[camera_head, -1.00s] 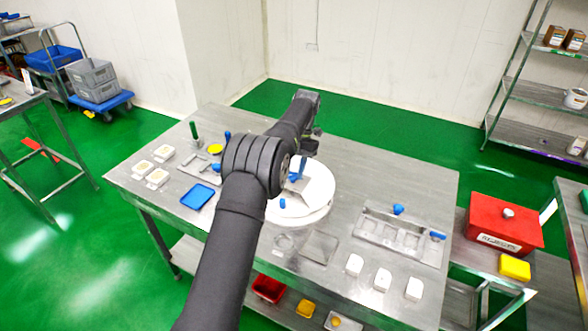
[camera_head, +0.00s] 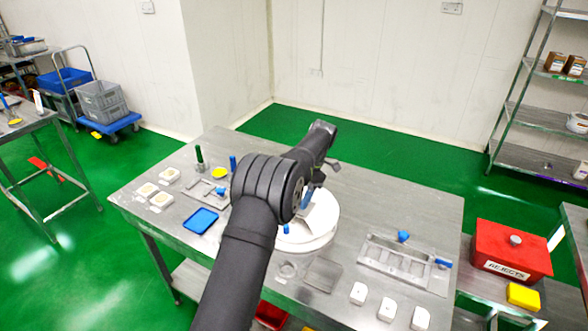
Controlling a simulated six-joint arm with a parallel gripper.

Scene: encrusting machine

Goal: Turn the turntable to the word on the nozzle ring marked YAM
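The turntable (camera_head: 322,232) is a white round disc on the steel table, partly hidden behind my arm. A grey plate-like part and a blue piece (camera_head: 307,197) show over its top. A small blue knob (camera_head: 285,229) shows at its left side, close to my arm. My arm reaches over the turntable from the front. My gripper is near the upper part of the disc, mostly hidden by the arm, so its fingers and any contact cannot be made out. No word on a nozzle ring, YAM included, can be read.
A blue tray (camera_head: 201,221) and several white blocks lie left of the arm. A metal fixture with blue knobs (camera_head: 403,236) stands right of the turntable. White blocks (camera_head: 388,309) line the front edge. A red REJECTS box (camera_head: 510,250) stands beyond the table's right end.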

